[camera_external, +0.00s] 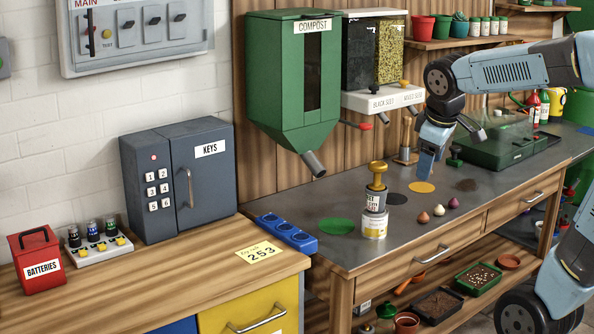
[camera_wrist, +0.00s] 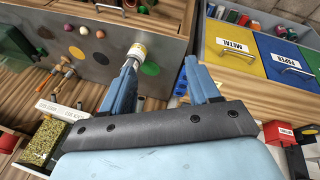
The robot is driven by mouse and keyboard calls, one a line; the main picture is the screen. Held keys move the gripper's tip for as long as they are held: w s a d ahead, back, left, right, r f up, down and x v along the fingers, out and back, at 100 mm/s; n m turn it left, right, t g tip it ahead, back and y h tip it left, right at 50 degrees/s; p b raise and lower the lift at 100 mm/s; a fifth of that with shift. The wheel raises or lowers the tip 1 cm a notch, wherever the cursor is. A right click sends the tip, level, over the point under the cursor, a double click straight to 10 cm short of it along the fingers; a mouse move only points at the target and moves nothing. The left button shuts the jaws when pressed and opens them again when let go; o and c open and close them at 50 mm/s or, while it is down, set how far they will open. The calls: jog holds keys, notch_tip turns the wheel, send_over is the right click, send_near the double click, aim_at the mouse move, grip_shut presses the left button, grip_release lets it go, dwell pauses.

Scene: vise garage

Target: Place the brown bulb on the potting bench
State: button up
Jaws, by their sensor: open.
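The brown bulb (camera_external: 423,217) lies on the dark top of the potting bench (camera_external: 361,253), near its front edge, at the left end of a row with a pale bulb (camera_external: 438,210) and a purple bulb (camera_external: 453,202). The brown bulb also shows in the wrist view (camera_wrist: 100,33), left of the tin. My gripper (camera_external: 427,172) hangs above the bench, behind and above the bulbs, apart from them. In the wrist view its two fingers (camera_wrist: 162,66) are spread wide with nothing held between them.
Green (camera_external: 337,226), black and orange (camera_external: 422,187) discs lie on the bench. A wooden-handled tool (camera_external: 405,152) and a green propagator (camera_external: 510,140) stand behind. A blue holder (camera_external: 287,232) sits left.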

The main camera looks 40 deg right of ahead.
jog(key=s+a+f+m+t+y, duration=0.1)
jog(key=s+a, duration=0.4)
jog(key=s, duration=0.6)
jog(key=m+t+y, duration=0.1)
jog(key=m, duration=0.1)
jog(key=shift+f+m, duration=0.15)
jog(key=shift+m, duration=0.25)
